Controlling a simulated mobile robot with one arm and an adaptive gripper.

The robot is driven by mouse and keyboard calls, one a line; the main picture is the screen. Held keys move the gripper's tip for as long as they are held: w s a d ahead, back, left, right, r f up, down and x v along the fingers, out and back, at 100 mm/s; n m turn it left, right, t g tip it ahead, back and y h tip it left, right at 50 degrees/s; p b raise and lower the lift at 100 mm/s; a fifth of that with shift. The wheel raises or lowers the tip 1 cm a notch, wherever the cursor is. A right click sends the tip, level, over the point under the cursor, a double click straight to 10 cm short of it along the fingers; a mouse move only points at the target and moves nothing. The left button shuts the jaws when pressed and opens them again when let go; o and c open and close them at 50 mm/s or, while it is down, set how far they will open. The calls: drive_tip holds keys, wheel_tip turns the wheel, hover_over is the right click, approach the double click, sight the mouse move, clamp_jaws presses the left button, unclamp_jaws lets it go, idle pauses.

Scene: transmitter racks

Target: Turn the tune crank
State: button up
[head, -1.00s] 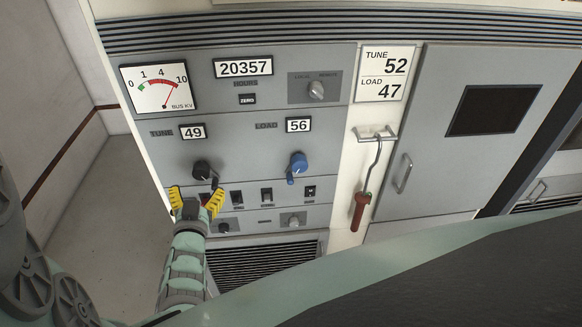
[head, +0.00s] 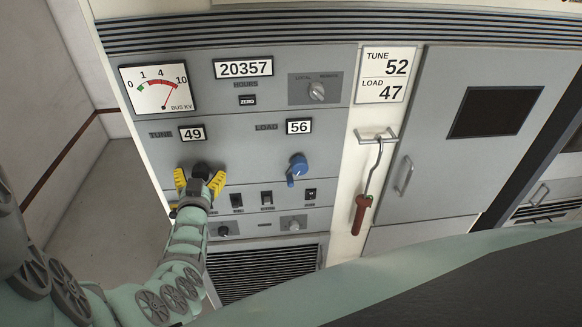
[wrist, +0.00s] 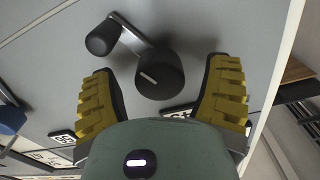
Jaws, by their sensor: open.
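The black tune crank (head: 201,169) sits on the grey panel below the tune counter (head: 192,133), which reads 49. In the wrist view the crank's hub (wrist: 160,76) lies between my two yellow fingers, and its arm runs to a black knob (wrist: 102,38) at upper left. My gripper (head: 201,180) is open around the hub with a gap on each side. In the head view my gripper hides part of the crank. A white card (head: 383,74) reads TUNE 52, LOAD 47.
The blue load crank (head: 298,167) is to the right, under a counter (head: 299,127) reading 56. Several small switches (head: 267,198) sit below. A red-handled hook (head: 362,213) hangs right of the panel. A bus meter (head: 159,88) is at upper left.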

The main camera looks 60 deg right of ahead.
drive_tip(key=shift+c, duration=0.3)
drive_tip(key=c, duration=1.2)
drive_tip(key=shift+o, duration=0.2)
drive_tip(key=shift+n, duration=0.4)
drive_tip(key=n+p, duration=0.2)
drive_tip(key=n, duration=0.1)
drive_tip(key=shift+w+a, duration=0.1)
drive_tip(key=shift+f+n, duration=0.1)
drive_tip(key=shift+n, duration=2.3)
drive_tip(key=shift+n+b, duration=0.3)
drive_tip(key=shift+n, duration=0.2)
